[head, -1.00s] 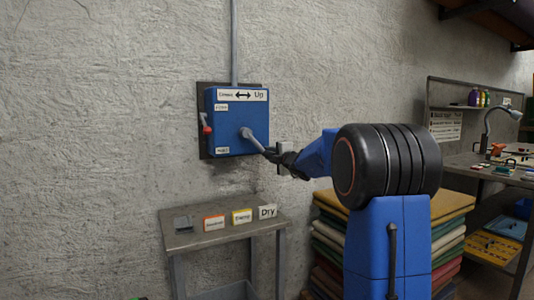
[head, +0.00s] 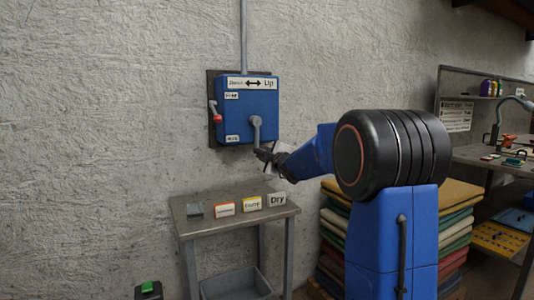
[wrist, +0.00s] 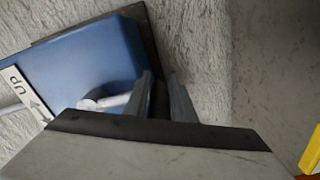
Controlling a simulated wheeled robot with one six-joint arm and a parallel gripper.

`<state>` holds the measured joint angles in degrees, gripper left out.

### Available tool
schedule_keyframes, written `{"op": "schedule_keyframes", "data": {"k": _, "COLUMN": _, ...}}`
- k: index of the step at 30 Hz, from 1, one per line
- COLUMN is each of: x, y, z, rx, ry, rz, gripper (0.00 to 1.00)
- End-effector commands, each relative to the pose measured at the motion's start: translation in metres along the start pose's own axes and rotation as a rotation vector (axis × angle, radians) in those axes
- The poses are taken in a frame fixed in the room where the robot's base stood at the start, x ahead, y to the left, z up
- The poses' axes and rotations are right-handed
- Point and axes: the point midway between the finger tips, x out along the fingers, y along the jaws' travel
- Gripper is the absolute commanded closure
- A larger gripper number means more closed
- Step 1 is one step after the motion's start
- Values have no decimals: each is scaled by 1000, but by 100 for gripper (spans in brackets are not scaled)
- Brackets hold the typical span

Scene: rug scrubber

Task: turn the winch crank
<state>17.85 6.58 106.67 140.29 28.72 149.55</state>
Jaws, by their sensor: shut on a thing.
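The blue winch box (head: 252,101) is mounted on a dark plate on the wall, with a label showing a double arrow and "Up" along its top. The grey crank arm (head: 256,130) hangs almost straight down from its hub on the box's front. My gripper (head: 264,155) is shut on the crank at its lower end, just below the box's bottom right. In the wrist view, my gripper (wrist: 163,98) has its fingers by the dark crank handle, and the pale crank arm (wrist: 105,103) runs left from them to the box. The fingers partly hide the handle.
A small red-tipped lever (head: 216,116) sits on the box's left side. A metal side table (head: 185,222) with several labelled cards stands below, a grey bin (head: 236,283) under it. Folded rugs (head: 340,225) are stacked at right, beside a workbench (head: 480,157).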

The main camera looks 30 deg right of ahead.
Motion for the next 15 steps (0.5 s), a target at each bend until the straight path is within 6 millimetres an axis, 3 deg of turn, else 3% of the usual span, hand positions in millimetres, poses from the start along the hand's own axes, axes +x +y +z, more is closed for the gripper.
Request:
{"op": "schedule_keyframes", "data": {"k": 1, "x": 0, "y": 10, "z": -11, "rx": 15, "ry": 16, "rz": 17, "gripper": 100}}
{"op": "schedule_keyframes", "data": {"k": 15, "x": -1, "y": 6, "z": -20, "rx": 77, "ry": 18, "rz": 17, "gripper": 100}}
